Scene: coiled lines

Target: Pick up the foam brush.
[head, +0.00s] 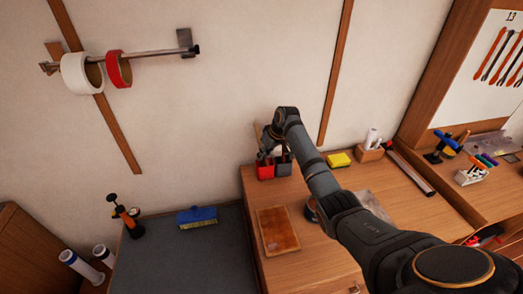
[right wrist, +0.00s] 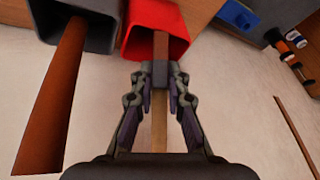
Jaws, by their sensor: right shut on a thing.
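A light wooden handle (right wrist: 160,135) stands in the red cup (right wrist: 158,22) in the right wrist view; it looks like the foam brush's handle, but its head end is hidden in the cup. My right gripper (right wrist: 159,76) is shut around this handle just outside the cup's mouth. In the head view the red cup (head: 265,171) stands at the back of the wooden bench, with my right gripper (head: 268,153) just over it. A darker brown handle (right wrist: 55,100) stands in the dark grey cup (right wrist: 75,25) beside it. My left gripper is not in view.
The wall is close behind the cups. A yellow sponge (head: 339,160) and a brown board (head: 278,230) lie on the bench. A blue brush with yellow bristles (head: 197,216) lies on the grey top at left. Tape rolls (head: 82,73) hang on a wall rod.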

